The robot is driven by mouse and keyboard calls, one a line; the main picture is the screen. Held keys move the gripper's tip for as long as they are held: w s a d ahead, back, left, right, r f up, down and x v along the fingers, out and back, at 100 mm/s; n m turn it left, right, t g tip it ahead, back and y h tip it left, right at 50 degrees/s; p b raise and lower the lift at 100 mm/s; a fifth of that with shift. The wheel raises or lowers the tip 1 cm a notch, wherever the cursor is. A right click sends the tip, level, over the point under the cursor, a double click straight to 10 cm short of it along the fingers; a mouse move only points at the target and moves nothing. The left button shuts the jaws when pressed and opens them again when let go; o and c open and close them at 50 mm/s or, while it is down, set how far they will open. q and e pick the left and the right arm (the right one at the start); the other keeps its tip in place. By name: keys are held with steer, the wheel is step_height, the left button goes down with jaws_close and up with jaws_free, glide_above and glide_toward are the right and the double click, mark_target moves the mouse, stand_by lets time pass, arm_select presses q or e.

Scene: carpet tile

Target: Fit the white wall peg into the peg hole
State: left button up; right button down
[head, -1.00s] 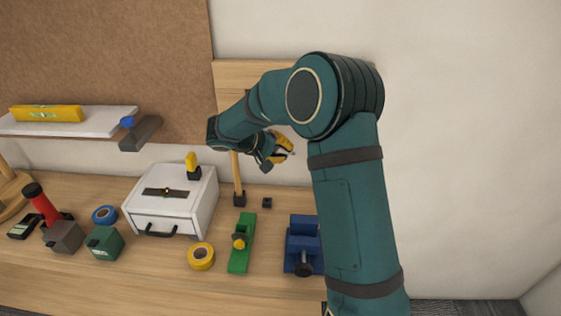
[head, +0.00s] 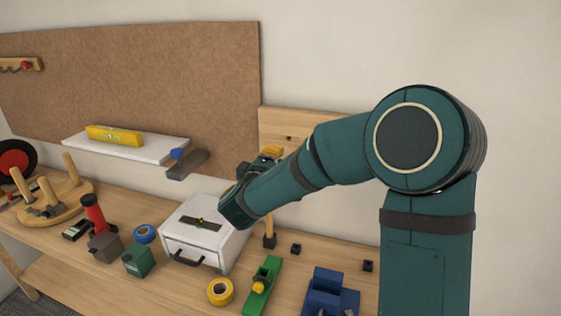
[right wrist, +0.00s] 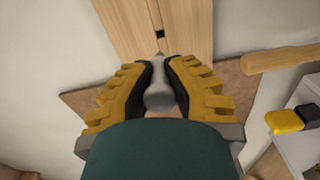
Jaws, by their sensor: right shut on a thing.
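The white peg (right wrist: 158,97) shows greyish in the right wrist view, its narrow end pointing up the picture. My right gripper (right wrist: 158,82) is shut on it, with yellow-and-black fingers on both sides. The peg hole (right wrist: 160,34) is a small dark square opening in the wooden board (right wrist: 190,30), just beyond the peg's tip. Tip and hole look apart; the depth between them is unclear. In the head view my right gripper (head: 271,151) is near the left edge of the wooden wall board, partly hidden by its wrist. The peg cannot be made out there. My left gripper is out of view.
The bench (head: 190,283) below carries a white drawer box (head: 232,246), a green plane (head: 262,288), a blue vise (head: 328,293) and yellow tape (head: 220,291). A white shelf (head: 125,148) is on the left. A wooden handle (right wrist: 282,58) lies right of the gripper in the wrist view.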

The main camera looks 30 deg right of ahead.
steer(key=shift+f+b, duration=0.1)
steer(key=shift+b, duration=0.7)
steer(key=shift+w+d, duration=0.1)
steer(key=shift+d, duration=0.05)
steer(key=shift+b+x, duration=0.95)
steer(key=shift+x, duration=1.75)
steer(key=shift+b, duration=0.85)
steer(key=shift+b, duration=0.35)
steer(key=shift+b, duration=0.7)
steer(key=shift+b+x, duration=0.85)
steer(key=shift+x, duration=0.8)
